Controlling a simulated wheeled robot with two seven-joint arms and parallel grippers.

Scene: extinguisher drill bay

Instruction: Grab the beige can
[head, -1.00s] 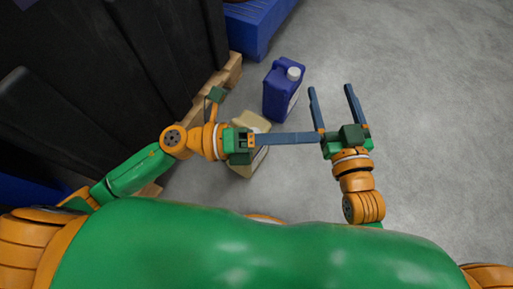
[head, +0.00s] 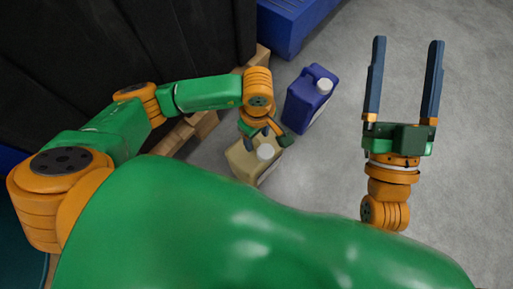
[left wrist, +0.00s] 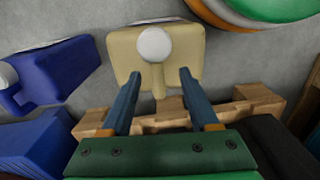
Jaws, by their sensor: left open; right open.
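The beige can (head: 244,164) with a white cap stands on the floor beside a pallet, partly covered by my left wrist in the head view. In the left wrist view the can (left wrist: 118,50) is straight ahead, its cap and handle facing the camera. My left gripper (left wrist: 160,73) is open, its fingertips on either side of the can's handle in that view. Whether they touch the can I cannot tell. My right gripper (head: 408,42) is open and empty, well to the right of the can.
A blue can (head: 308,103) with a white cap stands close behind the beige one. A wooden pallet (head: 203,126) with a dark load is at the left. A blue container (head: 290,28) stands at the back. The grey floor to the right is clear.

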